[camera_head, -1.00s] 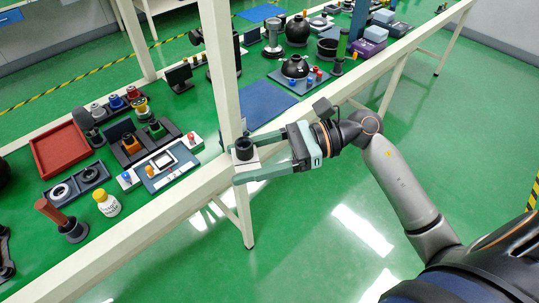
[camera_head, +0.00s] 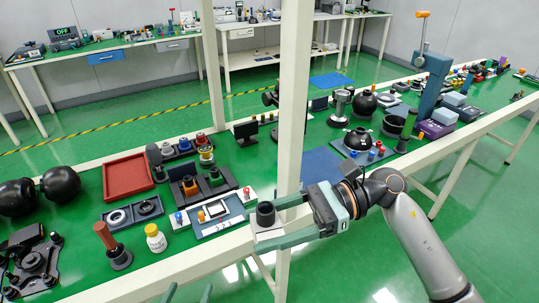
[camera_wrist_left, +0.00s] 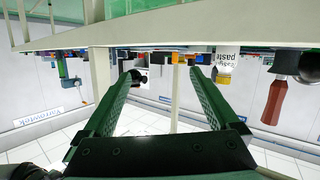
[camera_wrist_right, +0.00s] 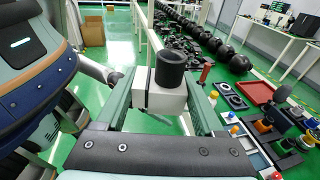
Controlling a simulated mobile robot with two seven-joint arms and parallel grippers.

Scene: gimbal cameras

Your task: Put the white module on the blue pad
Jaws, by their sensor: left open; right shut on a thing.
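The white module (camera_head: 264,232), a white block with a black cup-like cylinder on top, is between the fingers of my right gripper (camera_head: 278,222). My right gripper is shut on it, above the bench's front edge beside a white post. In the right wrist view the module (camera_wrist_right: 152,97) sits upright between the fingertips. The blue pad (camera_head: 318,166) lies flat and bare on the green bench, behind and to the right of the module, partly hidden by the post and my gripper. My left gripper (camera_head: 189,294) shows only its tips at the bottom edge; it is open and empty in the left wrist view (camera_wrist_left: 163,82).
The white post (camera_head: 291,100) rises at the bench's front edge. Left of it are a panel with knobs (camera_head: 222,212), a yellow-capped bottle (camera_head: 155,238) and a red tray (camera_head: 128,177). A black dome device (camera_head: 357,142) stands right of the pad, a small monitor (camera_head: 246,132) to its left.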

